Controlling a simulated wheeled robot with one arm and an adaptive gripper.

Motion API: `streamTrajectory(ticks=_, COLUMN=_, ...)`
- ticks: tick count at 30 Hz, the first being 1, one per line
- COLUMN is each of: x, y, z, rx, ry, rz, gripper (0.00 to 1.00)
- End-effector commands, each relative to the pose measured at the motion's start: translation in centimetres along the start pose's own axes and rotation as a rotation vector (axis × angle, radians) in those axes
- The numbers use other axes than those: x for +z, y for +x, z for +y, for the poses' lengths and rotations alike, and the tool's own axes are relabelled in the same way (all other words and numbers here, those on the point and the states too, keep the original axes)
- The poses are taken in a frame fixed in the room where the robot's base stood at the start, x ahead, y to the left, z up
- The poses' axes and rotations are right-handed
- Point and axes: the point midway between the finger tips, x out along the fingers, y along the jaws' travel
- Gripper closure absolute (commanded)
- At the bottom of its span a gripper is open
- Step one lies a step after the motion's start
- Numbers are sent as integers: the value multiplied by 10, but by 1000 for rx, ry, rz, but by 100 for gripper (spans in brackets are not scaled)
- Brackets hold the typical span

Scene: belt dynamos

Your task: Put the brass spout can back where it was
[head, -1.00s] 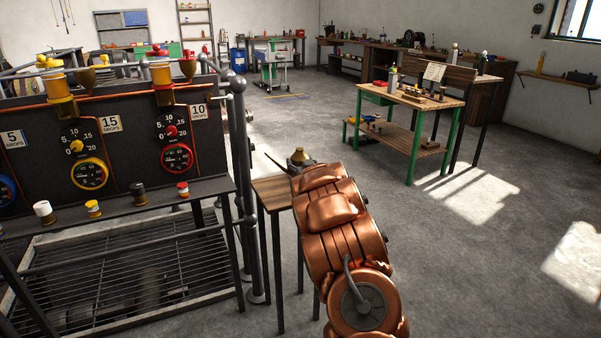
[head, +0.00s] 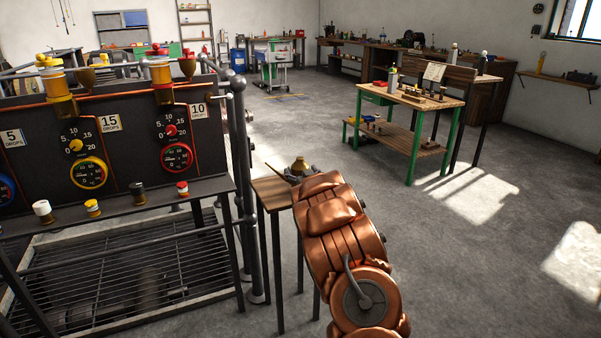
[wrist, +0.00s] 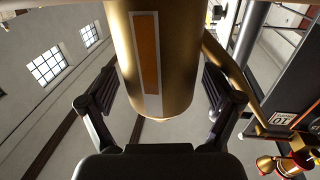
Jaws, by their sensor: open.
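In the wrist view the can's brass body (wrist: 150,60), with an orange strip in a pale frame, fills the top middle. My gripper (wrist: 165,88) is open, with one dark finger on each side of the can and gaps beside it. I cannot tell whether the can's base touches the stand top.
The dark gauge panel (head: 120,140) with brass oilers stands left of the stand. A grey railing post (head: 240,150) rises close beside the stand. A green-legged workbench (head: 430,105) is farther right. The floor between is clear.

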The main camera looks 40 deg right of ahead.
Motion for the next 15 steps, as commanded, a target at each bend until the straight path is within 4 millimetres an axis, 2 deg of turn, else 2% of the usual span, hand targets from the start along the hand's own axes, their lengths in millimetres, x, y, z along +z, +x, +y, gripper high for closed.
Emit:
streamTrajectory(ticks=9, x=-4, y=0, z=0, rx=0, ry=-1, rz=0, gripper=9)
streamTrajectory(ticks=15, x=-3, y=-13, z=0, rx=0, ry=-3, rz=-3, gripper=9)
